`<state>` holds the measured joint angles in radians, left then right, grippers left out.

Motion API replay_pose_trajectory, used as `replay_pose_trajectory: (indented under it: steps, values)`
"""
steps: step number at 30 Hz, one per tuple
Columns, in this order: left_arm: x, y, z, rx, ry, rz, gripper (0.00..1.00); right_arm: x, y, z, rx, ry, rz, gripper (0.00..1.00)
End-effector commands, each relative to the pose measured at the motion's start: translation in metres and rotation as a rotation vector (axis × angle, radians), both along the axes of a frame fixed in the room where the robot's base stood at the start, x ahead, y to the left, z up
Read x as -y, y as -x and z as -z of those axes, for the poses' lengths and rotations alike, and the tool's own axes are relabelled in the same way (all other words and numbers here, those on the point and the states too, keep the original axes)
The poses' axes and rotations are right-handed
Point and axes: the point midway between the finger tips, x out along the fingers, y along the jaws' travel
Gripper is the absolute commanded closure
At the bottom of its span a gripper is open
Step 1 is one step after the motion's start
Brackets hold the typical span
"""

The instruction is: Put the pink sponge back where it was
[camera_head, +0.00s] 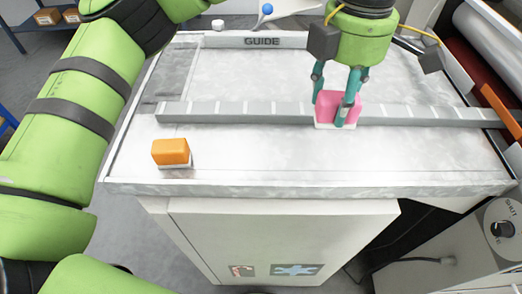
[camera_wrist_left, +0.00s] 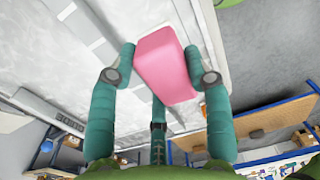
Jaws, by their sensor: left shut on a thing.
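The pink sponge (camera_head: 325,106) has a pale lower edge and is held between the teal fingers of my left gripper (camera_head: 340,100) in the head view. In the left wrist view the sponge (camera_wrist_left: 165,62) sits between both fingertips of the gripper (camera_wrist_left: 161,72), slightly tilted in the picture. In the head view it overlaps the grey ruled bar across the table, right of the middle. I cannot tell whether its underside touches the bar or the tabletop. My right gripper is not in view.
An orange block (camera_head: 170,151) with a white base sits at the table's front left. The ruled bar (camera_head: 235,112) crosses the worn white table (camera_head: 260,160). A GUIDE bar (camera_head: 255,42) and a blue ball (camera_head: 266,9) are at the back. The front middle is clear.

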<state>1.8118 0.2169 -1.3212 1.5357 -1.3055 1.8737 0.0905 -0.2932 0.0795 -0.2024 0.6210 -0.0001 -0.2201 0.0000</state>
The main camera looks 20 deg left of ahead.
Motion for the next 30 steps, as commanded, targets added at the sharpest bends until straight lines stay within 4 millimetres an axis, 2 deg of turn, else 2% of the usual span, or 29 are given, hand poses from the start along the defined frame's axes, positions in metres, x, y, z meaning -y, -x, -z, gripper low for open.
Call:
replay_pose_trajectory:
  steps: [3,7,13,19,26,30]
  values:
    - [-0.011,-0.005,-0.002,0.023,-0.004,-0.01,0.77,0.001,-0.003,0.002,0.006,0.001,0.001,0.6]
    - [-0.028,-0.001,0.006,0.025,-0.005,-0.012,0.77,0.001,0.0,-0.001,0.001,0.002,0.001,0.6]
    - [-0.071,0.015,0.032,0.023,-0.004,-0.014,0.77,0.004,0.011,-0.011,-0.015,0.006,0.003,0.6]
    - [-0.106,0.029,0.055,0.023,-0.003,-0.015,0.77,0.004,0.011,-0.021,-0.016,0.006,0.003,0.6]
    - [-0.119,0.034,0.069,0.023,-0.004,-0.012,0.77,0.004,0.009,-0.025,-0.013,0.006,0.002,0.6]
    - [-0.12,0.035,0.089,0.02,-0.004,-0.012,0.77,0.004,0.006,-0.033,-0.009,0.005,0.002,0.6]
